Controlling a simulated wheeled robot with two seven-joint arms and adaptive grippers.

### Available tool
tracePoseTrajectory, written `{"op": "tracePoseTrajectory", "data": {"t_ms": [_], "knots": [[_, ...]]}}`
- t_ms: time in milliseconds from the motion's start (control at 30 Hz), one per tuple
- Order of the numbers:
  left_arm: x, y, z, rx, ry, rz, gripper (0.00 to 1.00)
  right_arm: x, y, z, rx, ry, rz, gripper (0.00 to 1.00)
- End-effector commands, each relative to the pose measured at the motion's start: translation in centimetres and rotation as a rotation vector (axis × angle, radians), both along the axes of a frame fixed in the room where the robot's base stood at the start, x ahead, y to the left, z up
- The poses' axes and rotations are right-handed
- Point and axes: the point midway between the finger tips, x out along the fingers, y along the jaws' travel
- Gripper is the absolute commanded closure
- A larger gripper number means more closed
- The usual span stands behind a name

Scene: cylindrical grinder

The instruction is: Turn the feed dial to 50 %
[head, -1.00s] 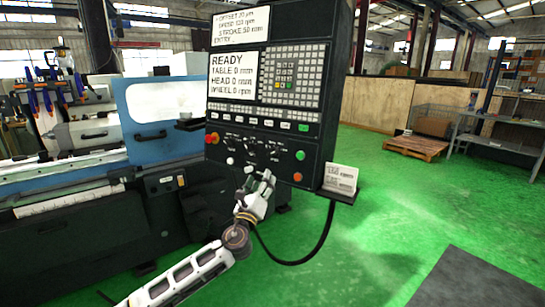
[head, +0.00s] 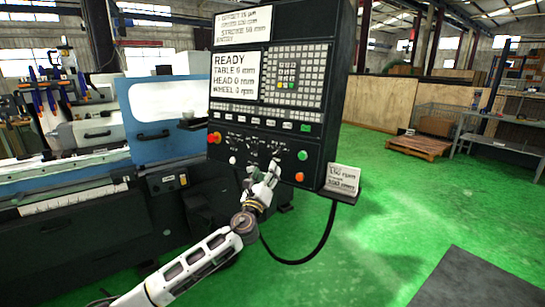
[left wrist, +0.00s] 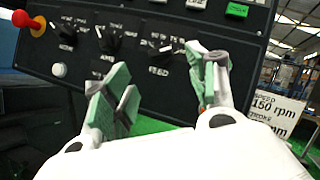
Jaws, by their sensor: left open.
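The feed dial (left wrist: 166,50) is a small dark knob on the black control panel, with a FEED label below it, in the left wrist view. My left gripper (left wrist: 163,82) is open and empty, its green-padded fingers on either side of the dial in that picture. The dial appears beyond the fingertips; contact is not visible. In the head view, my left gripper (head: 266,171) is at the lower part of the control panel (head: 318,120), just below the row of dials. The dial's exact percentage is too small to read. My right gripper is not in view.
Two more dials, the middle one (left wrist: 109,40) and the left one (left wrist: 67,29), sit left of the feed dial. A red stop button (left wrist: 21,18) and a white button (left wrist: 59,70) are at the left. A sign holder (head: 342,180) juts from the panel's lower right.

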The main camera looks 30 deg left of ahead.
Motion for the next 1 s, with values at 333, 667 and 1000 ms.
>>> {"op": "tracePoseTrajectory", "data": {"t_ms": [333,667,1000], "knots": [[2.3,0.7,0.9,-0.001,-0.001,0.001,0.43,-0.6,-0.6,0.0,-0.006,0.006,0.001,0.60],[4.4,1.4,1.7,-0.002,0.000,0.002,0.43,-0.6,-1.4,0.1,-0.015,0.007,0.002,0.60],[6.6,2.1,2.6,-0.001,-0.002,0.001,0.43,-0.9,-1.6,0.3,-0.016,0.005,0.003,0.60]]}}
